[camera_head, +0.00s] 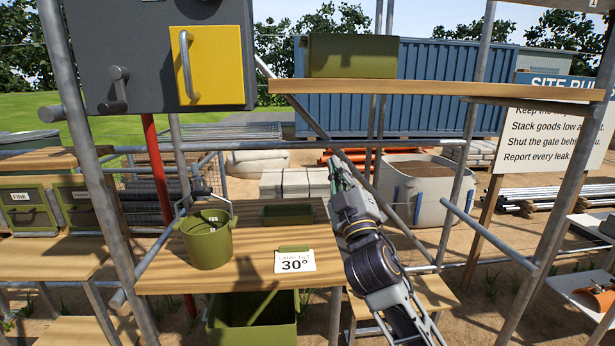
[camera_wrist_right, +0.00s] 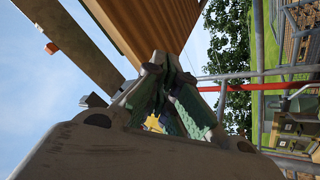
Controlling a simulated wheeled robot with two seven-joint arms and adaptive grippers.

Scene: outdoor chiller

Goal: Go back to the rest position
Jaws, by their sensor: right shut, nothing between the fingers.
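My right gripper (camera_head: 336,172) points up and away above the right edge of the wooden shelf, just below the upper plank. It is shut and holds nothing. In the right wrist view its fingers (camera_wrist_right: 163,65) meet near the middle, with tree and sky behind them. My right arm comes in from the lower right, in front of the shelf's right end. My left gripper does not show in either view.
A wooden shelf (camera_head: 170,278) carries a green bucket (camera_head: 208,243), a green tray (camera_head: 288,215) and a 30° card (camera_head: 295,262). An upper plank (camera_head: 440,89) holds a green box (camera_head: 350,57). Scaffold poles (camera_head: 465,140) stand around. A grey cabinet (camera_head: 140,30) hangs upper left.

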